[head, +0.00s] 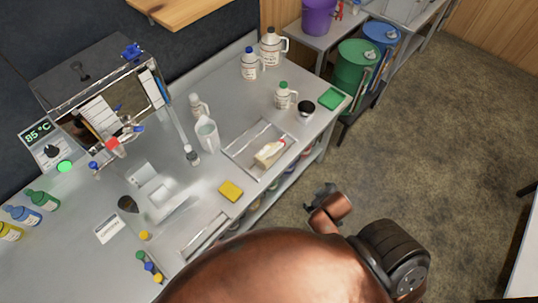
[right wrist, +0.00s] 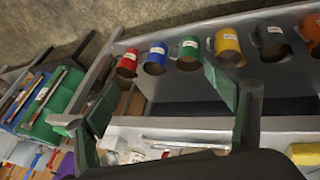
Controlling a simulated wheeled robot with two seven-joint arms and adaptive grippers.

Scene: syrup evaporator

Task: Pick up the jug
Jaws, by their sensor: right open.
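Several jugs stand on the steel bench (head: 232,106) in the head view. White handled jugs with labels stand toward the back: a large one (head: 270,48), a blue-capped one (head: 249,64) and a green-capped one (head: 283,96). I cannot tell which one the task means. My right gripper (head: 319,195) is beyond the bench's right edge, apart from every jug. In the right wrist view its dark green fingers (right wrist: 160,95) are spread with nothing held between them. My left gripper is not in view.
A tray (head: 236,151) holding a white-and-yellow item, a yellow sponge (head: 230,191) and a dark cup (head: 306,108) occupy the bench. An evaporator (head: 88,100) stands at left. Coloured mugs (right wrist: 189,50) line a shelf. Open floor (head: 430,150) lies right of the bench.

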